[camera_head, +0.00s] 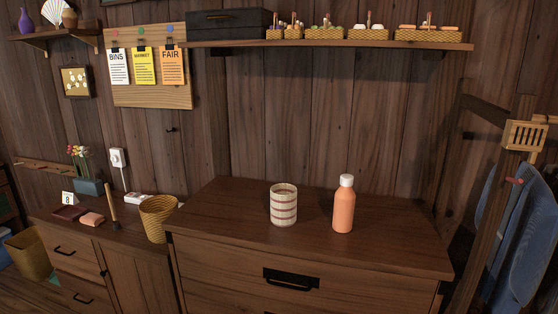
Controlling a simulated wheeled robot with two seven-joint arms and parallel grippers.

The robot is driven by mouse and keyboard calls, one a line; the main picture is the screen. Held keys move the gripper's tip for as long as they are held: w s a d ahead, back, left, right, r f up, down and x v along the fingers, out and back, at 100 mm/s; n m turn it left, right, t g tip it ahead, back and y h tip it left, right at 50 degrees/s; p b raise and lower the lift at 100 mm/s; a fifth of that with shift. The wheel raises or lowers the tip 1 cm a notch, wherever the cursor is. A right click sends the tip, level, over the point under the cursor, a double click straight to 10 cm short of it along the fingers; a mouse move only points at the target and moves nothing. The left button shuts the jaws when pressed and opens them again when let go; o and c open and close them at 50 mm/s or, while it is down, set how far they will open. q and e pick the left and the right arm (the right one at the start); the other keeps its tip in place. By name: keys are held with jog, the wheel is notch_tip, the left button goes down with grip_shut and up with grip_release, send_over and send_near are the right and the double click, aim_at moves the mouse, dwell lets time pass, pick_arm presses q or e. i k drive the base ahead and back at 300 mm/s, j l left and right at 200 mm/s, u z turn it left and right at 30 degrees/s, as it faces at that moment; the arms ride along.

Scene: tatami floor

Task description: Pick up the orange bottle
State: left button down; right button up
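The orange bottle (344,210) stands upright on the wooden dresser top, a little right of its middle. It has a white cap (347,181). A cream cup with reddish-brown bands (284,205) stands to its left, with a gap between them. Neither of my grippers shows in the head view.
The dresser top (390,245) is otherwise clear. A wall shelf (340,43) with a dark box and small baskets hangs above. Blue cloth (520,240) hangs at right.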

aim_at(344, 197)
jog(key=i+l+z, duration=0.65)
jog(key=i, duration=0.45)
